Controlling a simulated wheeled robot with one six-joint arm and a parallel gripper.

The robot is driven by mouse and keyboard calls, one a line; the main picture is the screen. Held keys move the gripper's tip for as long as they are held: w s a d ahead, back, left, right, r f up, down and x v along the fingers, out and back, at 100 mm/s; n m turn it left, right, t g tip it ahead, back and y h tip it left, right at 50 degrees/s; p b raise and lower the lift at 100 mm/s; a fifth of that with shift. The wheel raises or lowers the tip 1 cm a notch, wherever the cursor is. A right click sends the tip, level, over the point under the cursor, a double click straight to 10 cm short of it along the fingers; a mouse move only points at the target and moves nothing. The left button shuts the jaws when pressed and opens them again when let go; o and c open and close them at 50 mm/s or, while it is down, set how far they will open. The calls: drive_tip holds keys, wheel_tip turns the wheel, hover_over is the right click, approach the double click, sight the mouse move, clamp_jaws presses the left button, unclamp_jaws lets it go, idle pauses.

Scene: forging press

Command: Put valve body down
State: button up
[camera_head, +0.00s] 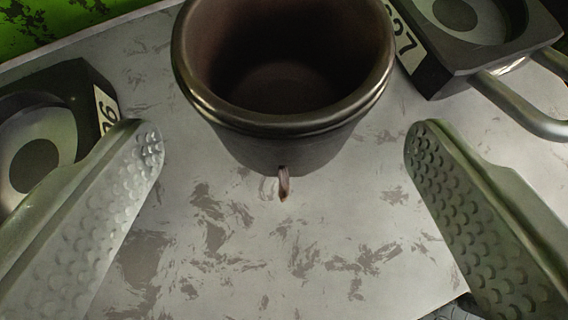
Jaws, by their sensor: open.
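My gripper (285,150) is open, with one dimpled finger at the left and one at the right, wide apart and empty. A dark brown, round, hollow pot-like part (285,128) with a thick rim stands upright ahead, between and beyond the fingertips. A small rust-brown tab sticks out low on its near side. The fingers do not appear to touch it. I cannot tell for sure whether this part is the valve body; nothing is held between the fingers.
The parts stand on a worn, pale grey surface (290,250). A dark block with a round recess and number plate is at the left (85,85). Another, with a metal handle (520,105), is at the upper right. The surface between the fingers is clear.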

drive_tip(key=v, duration=0.6)
drive_tip(key=shift+s+r, duration=0.25)
drive_tip(key=s+r+t, duration=0.3)
drive_tip(key=s, duration=1.1)
drive_tip(key=s+r+n+t, duration=0.1)
drive_tip(key=s+r+t, duration=0.2)
drive_tip(key=s, duration=1.1)
drive_tip(key=shift+d+r+y, duration=0.35)
drive_tip(key=shift+r+y, duration=0.05)
drive_tip(key=shift+r, duration=0.05)
drive_tip(key=shift+w, duration=0.1)
